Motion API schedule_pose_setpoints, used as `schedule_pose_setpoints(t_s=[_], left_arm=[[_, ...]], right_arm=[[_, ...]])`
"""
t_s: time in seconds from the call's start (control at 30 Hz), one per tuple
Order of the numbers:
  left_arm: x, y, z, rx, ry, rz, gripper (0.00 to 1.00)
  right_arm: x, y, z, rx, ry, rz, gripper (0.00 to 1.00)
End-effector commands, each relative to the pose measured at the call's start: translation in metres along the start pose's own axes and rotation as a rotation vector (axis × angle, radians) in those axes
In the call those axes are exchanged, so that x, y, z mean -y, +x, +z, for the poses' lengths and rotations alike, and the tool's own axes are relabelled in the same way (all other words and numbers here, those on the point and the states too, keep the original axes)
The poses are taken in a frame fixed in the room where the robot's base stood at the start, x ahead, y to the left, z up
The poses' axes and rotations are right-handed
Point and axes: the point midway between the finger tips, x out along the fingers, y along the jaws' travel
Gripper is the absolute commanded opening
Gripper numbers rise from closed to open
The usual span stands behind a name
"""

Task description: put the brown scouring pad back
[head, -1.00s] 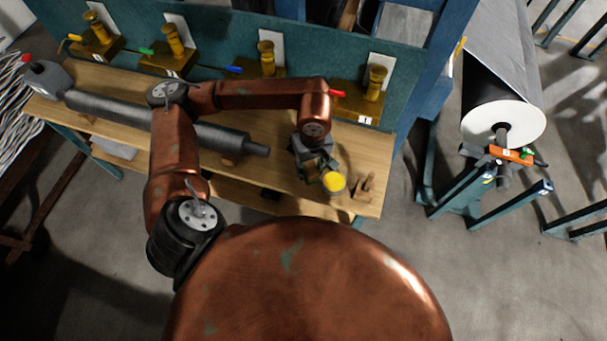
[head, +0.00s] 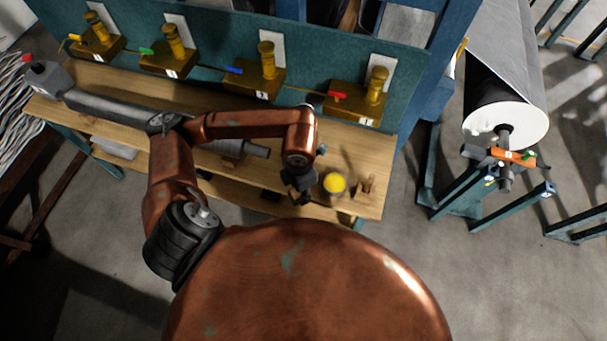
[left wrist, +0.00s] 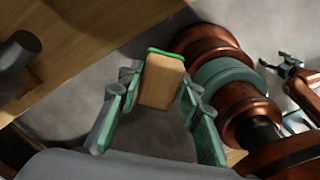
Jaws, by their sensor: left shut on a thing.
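A tan-brown block with a green edge, which I take to be the brown scouring pad (left wrist: 161,84), sits between the fingertips of my left gripper (left wrist: 160,88) in the left wrist view. The gripper is shut on it. In the head view my left gripper (head: 299,188) is at the front edge of the wooden bench (head: 228,190), just left of a round yellow-topped container (head: 334,185). The pad is not clear in that view. A small jaw-like shape at the right of the left wrist view may be my right gripper (left wrist: 284,66); its jaws are unclear.
A wooden cradle (head: 366,187) stands right of the yellow-topped container. A long grey roll (head: 110,106) lies along the bench behind my left arm. Brass fittings with coloured levers (head: 358,100) line the teal back panel. A large roll (head: 505,105) stands at the right.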

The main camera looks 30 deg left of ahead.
Motion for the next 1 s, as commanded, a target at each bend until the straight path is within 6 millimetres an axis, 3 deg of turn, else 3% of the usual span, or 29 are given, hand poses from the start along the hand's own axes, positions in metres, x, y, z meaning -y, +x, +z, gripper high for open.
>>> schedule_pose_setpoints(t_s=[0.37,0.5,0.7,0.87,1.0], left_arm=[[-0.073,0.037,0.045,-0.002,-0.007,-0.001,0.10],[-0.090,0.065,0.056,-0.001,-0.004,-0.001,0.10],[-0.105,0.086,0.066,0.000,0.000,0.000,0.10],[-0.110,0.093,0.068,-0.001,-0.001,-0.001,0.10],[-0.111,0.110,0.069,-0.002,-0.001,-0.003,0.10]], right_arm=[[-0.010,-0.009,-0.015,-0.019,-0.007,0.010,0.75],[-0.010,-0.009,-0.015,-0.019,-0.007,0.010,0.75],[-0.010,-0.010,-0.015,-0.019,-0.006,0.010,0.75],[-0.010,-0.010,-0.014,-0.018,-0.006,0.010,0.75],[-0.009,-0.014,-0.014,-0.017,-0.006,0.009,0.75]])
